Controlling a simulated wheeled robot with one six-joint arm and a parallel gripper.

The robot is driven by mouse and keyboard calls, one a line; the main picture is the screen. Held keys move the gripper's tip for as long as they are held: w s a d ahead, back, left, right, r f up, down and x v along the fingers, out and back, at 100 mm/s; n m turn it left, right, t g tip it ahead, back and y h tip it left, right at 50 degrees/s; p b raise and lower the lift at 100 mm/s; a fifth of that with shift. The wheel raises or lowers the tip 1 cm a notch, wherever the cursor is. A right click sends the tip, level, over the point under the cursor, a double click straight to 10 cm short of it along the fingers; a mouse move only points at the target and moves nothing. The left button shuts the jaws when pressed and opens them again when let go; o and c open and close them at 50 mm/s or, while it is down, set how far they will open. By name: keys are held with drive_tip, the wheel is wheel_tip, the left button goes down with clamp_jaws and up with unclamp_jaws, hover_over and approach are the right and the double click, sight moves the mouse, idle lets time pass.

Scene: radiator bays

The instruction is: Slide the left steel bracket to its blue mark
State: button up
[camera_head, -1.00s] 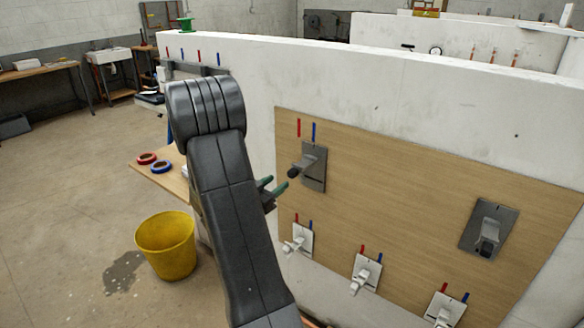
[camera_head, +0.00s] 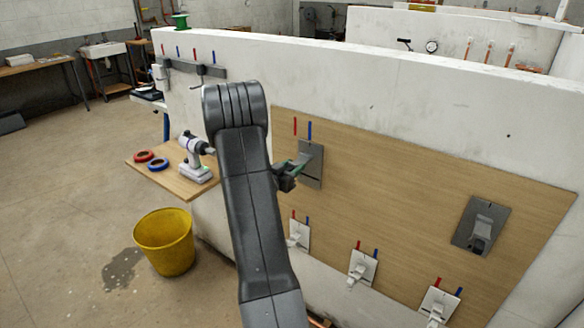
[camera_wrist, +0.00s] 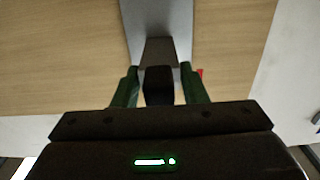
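The left steel bracket (camera_head: 312,165) is a grey plate with a protruding arm, upright on the wooden board (camera_head: 400,200). Above it are a red mark (camera_head: 295,126) and its blue mark (camera_head: 310,130), blue on the right. My gripper (camera_head: 303,163) is at the bracket's protruding arm. In the wrist view my green fingers (camera_wrist: 160,75) stand on both sides of the bracket's black end (camera_wrist: 158,86), with thin gaps beside it, so they look open around it. The grey plate (camera_wrist: 160,18) shows beyond. My fingers partly hide the bracket in the head view.
Another steel bracket (camera_head: 482,225) is at the board's right. White brackets (camera_head: 299,232) (camera_head: 362,270) (camera_head: 438,305) line the lower edge, with red and blue marks. A wooden shelf (camera_head: 190,188) with a drill (camera_head: 195,158) and tape rolls, and a yellow bucket (camera_head: 165,243), are at the left.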

clamp_jaws()
drive_tip(key=shift+w+a+b, duration=0.2)
drive_tip(key=shift+a+b, duration=0.1)
drive_tip(key=shift+b, duration=0.15)
drive_tip(key=shift+o, duration=1.1)
unclamp_jaws()
drive_tip(key=b+v, duration=0.2)
drive_tip(key=v, duration=1.2)
